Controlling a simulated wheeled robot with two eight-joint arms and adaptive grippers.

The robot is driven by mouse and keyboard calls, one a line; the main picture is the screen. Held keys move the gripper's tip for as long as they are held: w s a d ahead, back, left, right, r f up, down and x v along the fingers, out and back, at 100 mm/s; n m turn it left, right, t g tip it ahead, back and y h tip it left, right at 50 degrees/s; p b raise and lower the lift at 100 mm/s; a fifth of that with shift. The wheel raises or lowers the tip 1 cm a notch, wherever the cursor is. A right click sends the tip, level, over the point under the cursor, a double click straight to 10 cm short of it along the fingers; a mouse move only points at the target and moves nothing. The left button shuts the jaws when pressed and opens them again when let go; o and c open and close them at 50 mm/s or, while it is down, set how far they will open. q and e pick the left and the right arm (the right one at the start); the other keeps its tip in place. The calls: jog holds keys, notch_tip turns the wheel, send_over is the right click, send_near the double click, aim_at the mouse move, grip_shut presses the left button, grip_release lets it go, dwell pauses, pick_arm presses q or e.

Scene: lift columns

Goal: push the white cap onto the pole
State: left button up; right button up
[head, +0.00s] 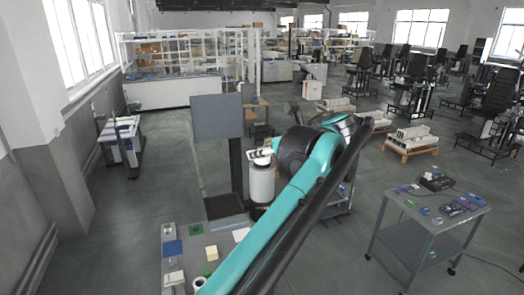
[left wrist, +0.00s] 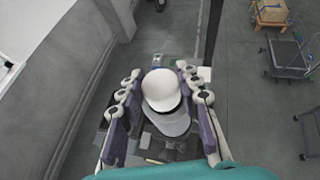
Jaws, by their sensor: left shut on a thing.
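My left gripper (head: 261,154) is at the top of a white upright cylinder (head: 262,184), which appears to be the pole, just left of my dark arm joint. A wider pale, rounded surface (left wrist: 170,122) shows directly below the cap. In the head view the cap is mostly hidden by the fingers. I cannot tell whether it is seated on the pole or just above it. My right gripper is not in view.
A grey table (head: 222,262) with small coloured blocks is in front, partly covered by my arm. A grey cart (head: 432,232) with parts stands at right. Open floor lies left.

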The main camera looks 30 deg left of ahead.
pick_arm(q)
jog(key=shift+w+a+f, duration=0.1)
jog(key=shift+f, duration=0.4)
dwell(0.3)
jog(key=shift+f, duration=0.25)
dwell(1.4)
jog(key=o, duration=1.5)
jog(key=shift+r, duration=0.35)
jog(key=shift+r+p, duration=0.65)
jog(key=shift+r, duration=0.1)
jog(key=shift+r, duration=0.1)
jog(key=shift+r+p, duration=2)
jog(key=shift+r, duration=0.45)
